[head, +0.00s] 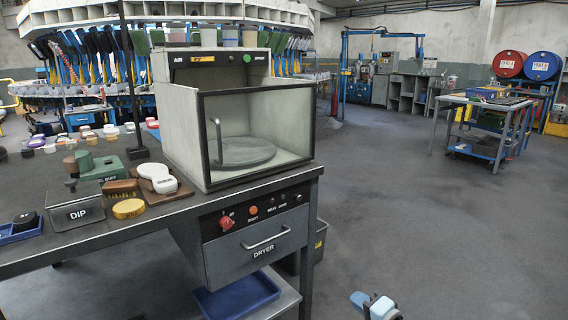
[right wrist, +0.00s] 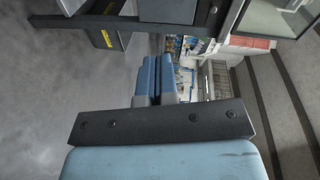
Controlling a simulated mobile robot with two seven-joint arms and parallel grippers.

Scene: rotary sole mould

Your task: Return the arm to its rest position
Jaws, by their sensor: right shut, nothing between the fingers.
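My right gripper (head: 374,304) shows at the bottom edge of the head view, right of the dryer bench and over open floor. Its light blue fingers are also in the middle of the right wrist view (right wrist: 156,80), where they lie side by side, shut and empty. It is apart from the bench and touches nothing that I can see. Most of the right arm is out of the head view. My left gripper and left arm do not show.
The dryer cabinet (head: 245,125) stands on the dark bench (head: 150,215), above a drawer marked DRYER (head: 255,250). A DIP tank (head: 75,207), a brush (head: 120,187) and small pots lie on the bench. A blue cart (head: 485,125) stands farther right. The grey floor between is clear.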

